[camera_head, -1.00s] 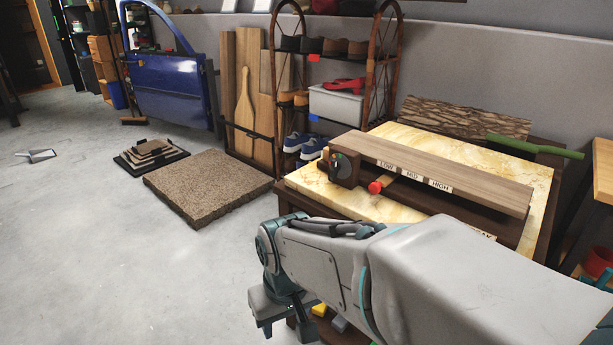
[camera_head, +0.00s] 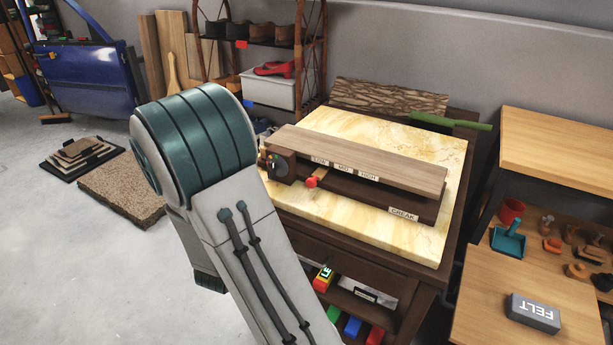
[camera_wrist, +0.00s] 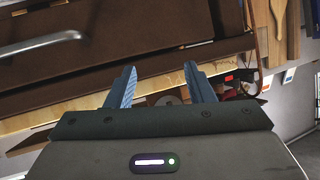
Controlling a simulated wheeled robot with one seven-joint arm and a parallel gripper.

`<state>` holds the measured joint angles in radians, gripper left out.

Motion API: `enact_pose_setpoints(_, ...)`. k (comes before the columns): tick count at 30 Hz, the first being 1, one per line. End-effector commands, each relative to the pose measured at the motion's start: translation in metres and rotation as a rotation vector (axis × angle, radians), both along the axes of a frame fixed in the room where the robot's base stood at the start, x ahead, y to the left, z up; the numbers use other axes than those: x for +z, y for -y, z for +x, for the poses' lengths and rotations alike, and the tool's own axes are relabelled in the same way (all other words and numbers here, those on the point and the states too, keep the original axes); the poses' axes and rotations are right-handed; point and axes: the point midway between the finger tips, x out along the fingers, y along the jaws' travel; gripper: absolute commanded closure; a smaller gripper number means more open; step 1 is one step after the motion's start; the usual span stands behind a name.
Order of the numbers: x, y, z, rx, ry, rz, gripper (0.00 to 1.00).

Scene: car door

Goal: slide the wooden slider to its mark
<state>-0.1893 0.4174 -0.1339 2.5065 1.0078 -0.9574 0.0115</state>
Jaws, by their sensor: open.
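The wooden slider device (camera_head: 360,165) lies on the pale yellow marbled top of a dark wooden cabinet in the head view. It is a long brown bar labelled LOW, MID and HIGH on its front, with a CREAK label (camera_head: 403,213) lower right. A small wooden piece with a red end (camera_head: 311,182) sticks out under the LOW end, beside a dark round dial (camera_head: 274,166). I cannot tell which mark is meant. My gripper (camera_wrist: 162,76) is open and looks empty in the wrist view, facing the dark brown cabinet. The head view shows my arm but not my gripper.
A metal handle (camera_wrist: 40,44) crosses the cabinet face in the wrist view. A green-handled tool (camera_head: 450,122) lies at the top's back right. A wooden bench with a FELT block (camera_head: 533,312) stands right. A shelf rack (camera_head: 262,55) stands behind; open floor is left.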

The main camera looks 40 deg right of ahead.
Motion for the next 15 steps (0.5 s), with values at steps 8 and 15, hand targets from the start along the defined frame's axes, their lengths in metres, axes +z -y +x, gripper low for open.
enact_pose_setpoints(8, 0.044, 0.043, -0.04, -0.233, 0.064, -0.366, 0.52)
enact_pose_setpoints(15, 0.057, 0.053, -0.05, -0.287, 0.078, -0.474, 0.52)
